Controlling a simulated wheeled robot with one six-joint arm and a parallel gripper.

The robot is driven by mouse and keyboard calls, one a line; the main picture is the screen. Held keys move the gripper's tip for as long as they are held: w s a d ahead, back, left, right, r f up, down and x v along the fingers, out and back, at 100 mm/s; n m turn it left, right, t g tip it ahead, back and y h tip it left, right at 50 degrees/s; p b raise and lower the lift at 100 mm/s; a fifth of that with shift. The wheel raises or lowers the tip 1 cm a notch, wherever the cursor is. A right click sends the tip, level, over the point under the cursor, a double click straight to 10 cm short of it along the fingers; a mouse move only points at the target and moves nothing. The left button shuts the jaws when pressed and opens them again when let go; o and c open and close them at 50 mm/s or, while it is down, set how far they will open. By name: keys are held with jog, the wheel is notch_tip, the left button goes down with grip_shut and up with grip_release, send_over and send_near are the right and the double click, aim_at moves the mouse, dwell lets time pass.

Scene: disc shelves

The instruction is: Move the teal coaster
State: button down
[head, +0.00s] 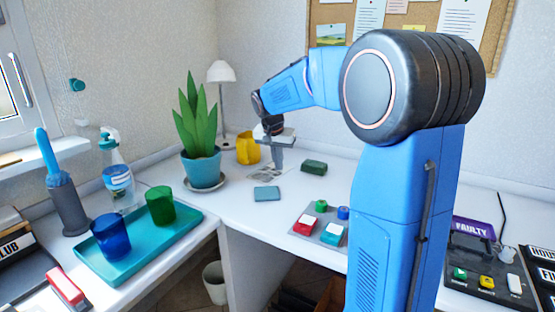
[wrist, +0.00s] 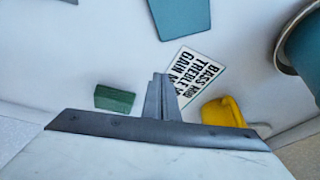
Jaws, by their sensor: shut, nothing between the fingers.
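The teal coaster (head: 267,193) is a flat square lying on the white desk. It also shows cut off at the top edge of the wrist view (wrist: 181,15). My gripper (head: 277,164) points down behind the coaster in the head view, apart from it. In the wrist view my gripper's fingers (wrist: 161,78) are together with nothing between them, and the coaster lies beyond their tips.
A printed card (wrist: 193,75) lies near the fingers. A green block (head: 313,167) and a yellow container (head: 248,148) flank my gripper. A potted plant (head: 203,165) stands left; a grey button panel (head: 322,225) lies right of the coaster.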

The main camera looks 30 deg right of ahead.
aim_at(272, 191)
jog(key=x, duration=0.5)
jog(key=shift+s+a+f, duration=0.15)
jog(key=shift+s+a, duration=0.05)
jog(key=shift+a, duration=0.1)
jog(key=shift+s+a, duration=1.15)
jog(key=s+a, duration=0.4)
